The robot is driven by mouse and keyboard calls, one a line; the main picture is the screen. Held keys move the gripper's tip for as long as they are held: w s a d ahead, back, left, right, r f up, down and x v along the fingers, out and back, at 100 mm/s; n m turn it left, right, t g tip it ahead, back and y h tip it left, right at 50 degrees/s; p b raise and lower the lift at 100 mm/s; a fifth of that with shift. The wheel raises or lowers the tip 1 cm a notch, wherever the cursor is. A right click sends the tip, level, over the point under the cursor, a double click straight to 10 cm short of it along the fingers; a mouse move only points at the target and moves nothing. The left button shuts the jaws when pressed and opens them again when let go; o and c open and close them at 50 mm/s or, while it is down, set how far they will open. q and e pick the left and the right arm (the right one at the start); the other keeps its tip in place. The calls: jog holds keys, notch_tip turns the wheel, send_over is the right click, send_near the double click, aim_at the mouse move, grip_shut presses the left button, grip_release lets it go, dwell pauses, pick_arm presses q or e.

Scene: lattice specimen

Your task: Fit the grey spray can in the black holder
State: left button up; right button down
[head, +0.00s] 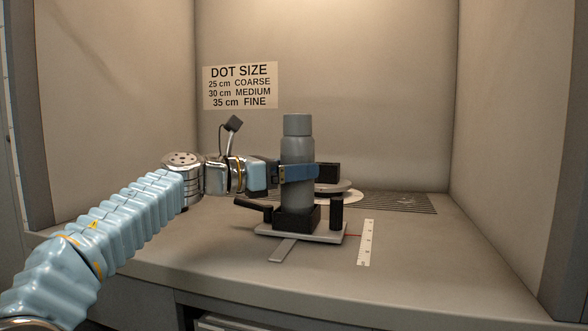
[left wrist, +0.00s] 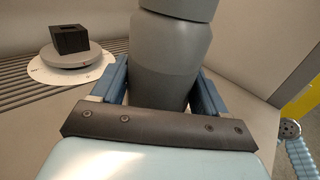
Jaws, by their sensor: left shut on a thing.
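The grey spray can (head: 298,149) stands upright in the head view, with a paler cap-like top. My left gripper (head: 300,172) is shut on it around the middle of its body, coming from the left. The left wrist view also shows the can (left wrist: 170,60) between the two blue fingers. The black holder (head: 297,219) is a square block directly below the can. The can's lower end meets the holder's top in the picture; I cannot tell how deep it sits, as its bottom is hidden. My right gripper is not in view.
The holder is on a pale plate (head: 325,238) with a black handle (head: 252,205) and a black post (head: 336,213). Behind is a round turntable (left wrist: 72,54) bearing a black block (left wrist: 69,39). A white ruler strip (head: 367,243) lies at right; the bench beyond it is clear.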

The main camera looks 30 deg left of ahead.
pick_arm(q)
jog(key=shift+f+b, duration=0.75)
jog(key=shift+f, duration=0.15)
dwell(0.8)
jog(key=o, duration=1.1)
jog(key=shift+v, duration=2.5)
jog(key=v, duration=1.3)
jog(key=shift+s+a, duration=0.2)
jog(key=shift+s, duration=0.15)
